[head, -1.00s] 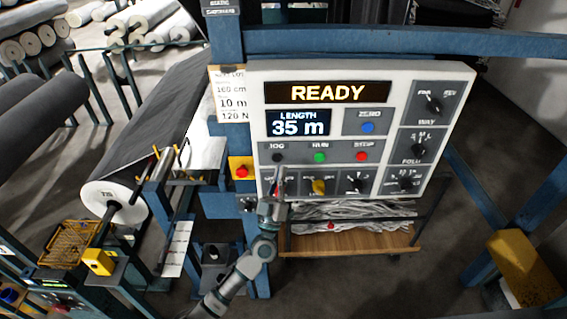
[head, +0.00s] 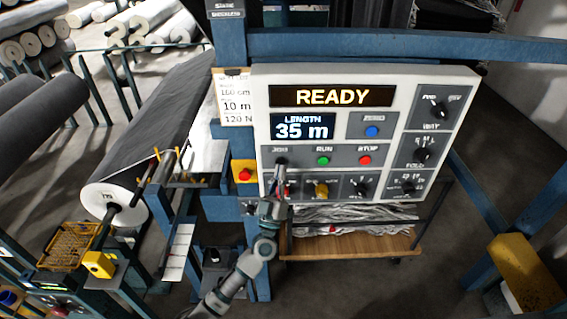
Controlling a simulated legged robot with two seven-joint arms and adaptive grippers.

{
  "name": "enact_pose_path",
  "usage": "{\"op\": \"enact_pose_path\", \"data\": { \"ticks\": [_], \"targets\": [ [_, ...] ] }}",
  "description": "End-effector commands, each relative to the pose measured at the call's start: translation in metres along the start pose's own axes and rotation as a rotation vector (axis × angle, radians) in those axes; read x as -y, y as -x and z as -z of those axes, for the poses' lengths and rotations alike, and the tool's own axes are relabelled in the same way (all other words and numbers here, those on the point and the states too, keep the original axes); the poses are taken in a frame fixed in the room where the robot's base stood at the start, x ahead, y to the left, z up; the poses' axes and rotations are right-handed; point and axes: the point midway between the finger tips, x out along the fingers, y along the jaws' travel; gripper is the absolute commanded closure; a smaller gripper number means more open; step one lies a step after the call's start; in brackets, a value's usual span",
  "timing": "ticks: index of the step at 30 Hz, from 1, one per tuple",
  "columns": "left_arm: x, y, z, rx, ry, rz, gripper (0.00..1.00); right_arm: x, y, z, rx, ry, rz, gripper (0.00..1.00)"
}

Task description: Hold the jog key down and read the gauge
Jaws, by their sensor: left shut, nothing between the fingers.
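The black jog key (head: 281,161) is under the label JOG at the left of the white control panel (head: 458,84). My left gripper (head: 281,168) is shut and empty, with its fingertips at the key's lower edge. I cannot tell whether they touch or press it. The length display (head: 303,127) reads 35 m and the upper display (head: 332,96) reads READY. No dial gauge can be made out on the panel. My right gripper is out of view.
A green RUN button (head: 323,160), a red STOP button (head: 365,160) and a blue ZERO button (head: 372,131) are close by. A red button on a yellow box (head: 244,173) is left of the panel.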

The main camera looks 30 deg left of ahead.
Motion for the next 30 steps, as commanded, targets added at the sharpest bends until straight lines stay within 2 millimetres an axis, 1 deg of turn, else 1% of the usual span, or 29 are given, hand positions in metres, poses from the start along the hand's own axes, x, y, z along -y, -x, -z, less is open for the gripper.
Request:
{"op": "enact_pose_path", "data": {
  "ticks": [6,10,13,16,24,28,30],
  "targets": [
    [-0.006,0.0,0.0,0.0,-0.003,-0.004,1.0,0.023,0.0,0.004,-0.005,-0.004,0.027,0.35],
    [-0.011,0.0,-0.001,0.0,-0.006,-0.007,1.0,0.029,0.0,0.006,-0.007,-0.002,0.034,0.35],
    [-0.014,0.0,-0.001,0.0,-0.007,-0.008,1.0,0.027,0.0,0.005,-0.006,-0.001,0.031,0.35],
    [-0.014,0.0,-0.001,0.0,-0.006,-0.008,1.0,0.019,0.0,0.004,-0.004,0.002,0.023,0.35],
    [-0.001,-0.003,-0.001,0.0,-0.004,-0.003,1.0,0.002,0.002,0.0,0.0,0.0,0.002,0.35],
    [0.006,-0.006,-0.002,0.0,-0.002,-0.001,1.0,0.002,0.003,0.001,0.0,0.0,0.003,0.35],
    [0.006,-0.006,-0.002,0.0,-0.001,-0.002,1.0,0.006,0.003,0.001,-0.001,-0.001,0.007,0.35]
  ]
}}
